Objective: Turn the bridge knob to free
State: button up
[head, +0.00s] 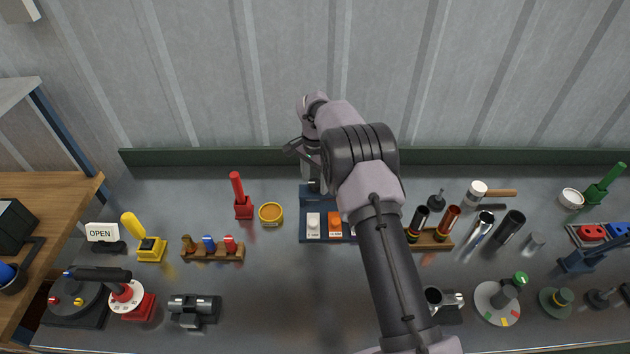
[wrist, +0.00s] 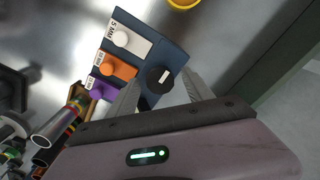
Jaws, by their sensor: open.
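A black round knob (wrist: 160,79) with a white mark sits at one end of a dark blue panel (wrist: 155,38). It is probably the bridge knob; I can read no "free" label. The panel also carries white (wrist: 122,38), orange (wrist: 117,68) and purple (wrist: 101,91) plates with pegs. My gripper (wrist: 162,92) is open, its grey fingers on either side of the knob in the wrist view. I cannot tell whether they touch it. In the head view, my gripper (head: 304,148) is above the back of the panel (head: 316,203), and my arm hides part of it.
Left of the panel stand an orange round tin (head: 270,213), a red-handled tool (head: 241,200) and a wooden rack (head: 212,252). To the right are a rack with dark and red tubes (head: 430,240) and a coloured dial (head: 497,303). A green ledge (head: 190,156) runs behind.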

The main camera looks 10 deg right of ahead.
jog(key=shift+c, duration=0.3)
grip_shut()
jog(key=shift+r, duration=0.1)
jog(key=n+p, duration=0.1)
jog(key=n, duration=0.3)
jog(key=n+p, duration=0.1)
jog(key=n, duration=0.3)
jog(key=shift+n, duration=0.3)
jog(key=n+p, duration=0.1)
jog(key=n, duration=0.3)
jog(key=shift+n+p, duration=0.45)
jog(key=shift+n, duration=2.35)
